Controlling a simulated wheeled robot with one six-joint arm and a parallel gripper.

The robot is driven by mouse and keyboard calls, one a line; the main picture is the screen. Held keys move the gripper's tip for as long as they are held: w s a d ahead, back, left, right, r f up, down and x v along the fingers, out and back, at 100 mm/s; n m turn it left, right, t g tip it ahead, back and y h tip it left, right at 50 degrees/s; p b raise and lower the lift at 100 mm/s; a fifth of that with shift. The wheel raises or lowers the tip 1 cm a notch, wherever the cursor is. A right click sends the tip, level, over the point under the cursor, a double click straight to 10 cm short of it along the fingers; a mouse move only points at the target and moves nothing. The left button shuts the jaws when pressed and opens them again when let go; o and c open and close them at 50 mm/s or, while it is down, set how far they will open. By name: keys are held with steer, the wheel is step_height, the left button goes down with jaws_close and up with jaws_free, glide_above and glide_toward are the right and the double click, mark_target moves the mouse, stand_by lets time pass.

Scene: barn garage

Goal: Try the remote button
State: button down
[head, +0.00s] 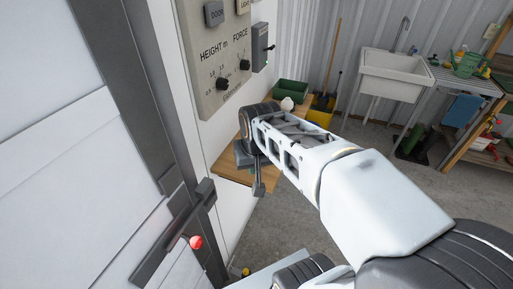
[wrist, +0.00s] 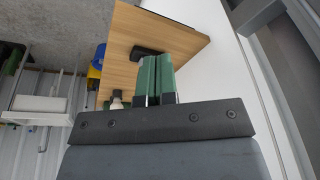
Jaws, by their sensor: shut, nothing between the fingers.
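A small dark object, possibly the remote, lies on the wooden shelf (wrist: 178,35) in the wrist view; this dark object (wrist: 147,51) is partly hidden behind my fingertips. No button on it can be made out. My gripper (wrist: 156,60) has its two green fingers side by side, shut and empty, pointing at the shelf near the dark object. I cannot tell whether the tips touch it. In the head view my gripper (head: 252,172) is low over the same shelf (head: 229,167), mostly hidden by my wrist, and the dark object cannot be made out.
A wall panel (head: 212,73) with DOOR and LIGHT buttons and two knobs is above the shelf. A switch box (head: 260,47) with a green light is beside it. A red knob (head: 196,242) is at the lower left. A sink (head: 394,75) stands at the back.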

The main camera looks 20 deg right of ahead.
steer(key=w+d+m+g+p, duration=0.1)
steer(key=w+d+m, duration=0.2)
steer(key=w, duration=0.5)
steer(key=w+d+r+m+g+p, duration=0.1)
steer(key=w+d+m, duration=0.3)
steer(key=w, duration=0.5)
steer(key=shift+d+r+m+g+p, duration=0.3)
steer(key=shift+d+g, duration=0.2)
steer(key=shift+d, duration=0.6)
steer(key=shift+w, duration=0.1)
step_height(320, 180, down, 14)
steer(key=shift+p, duration=0.95)
